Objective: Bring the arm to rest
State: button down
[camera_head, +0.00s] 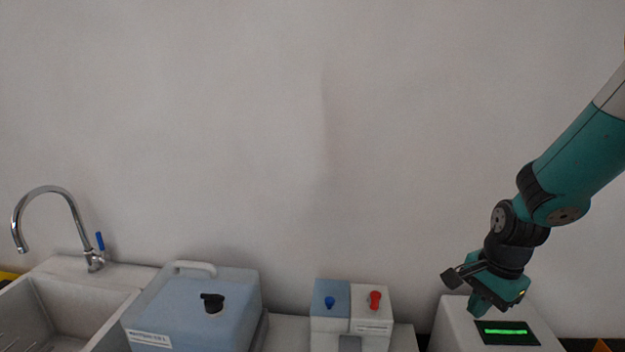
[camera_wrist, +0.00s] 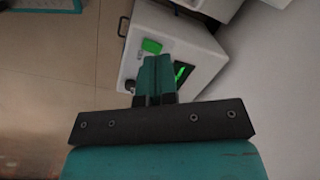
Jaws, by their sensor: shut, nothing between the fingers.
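My gripper (camera_head: 478,311) is at the right of the head view, at the end of my teal and black arm. It points down over a white device (camera_head: 455,325) with a dark panel and a lit green display (camera_head: 505,332). In the wrist view the gripper's fingers (camera_wrist: 154,62) are together with nothing between them. The white device (camera_wrist: 205,48) lies beyond the fingertips there, with a green button (camera_wrist: 151,46) and a dark knob (camera_wrist: 130,86). I cannot tell whether the fingertips touch the device.
A light blue canister (camera_head: 190,310) with a black cap stands left of centre. A small blue and white unit (camera_head: 350,305) with a blue and a red knob is in the middle. A sink (camera_head: 75,305) with a curved tap (camera_head: 50,190) is at far left. The wall behind is bare.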

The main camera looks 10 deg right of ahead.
jog(key=s+a+r+n+y, duration=0.1)
jog(key=s+a+r+n, duration=0.2)
jog(key=a+r+n, duration=0.4)
jog(key=s+a+r+n+y, duration=0.1)
jog(key=s+a+r+n, duration=0.3)
jog(key=a, duration=0.4)
jog(key=s+a+r+n+y, duration=0.1)
jog(key=s+a+r+n, duration=0.3)
jog(key=s+a+n, duration=0.5)
notch_tip(320, 180, up, 36)
jog(key=s+d+n+p, duration=0.1)
jog(key=d+p, duration=0.1)
jog(key=p, duration=3.4)
jog(key=shift+s+d+r+g, duration=0.15)
jog(key=shift+d+r+g, duration=0.05)
jog(key=shift+g, duration=0.2)
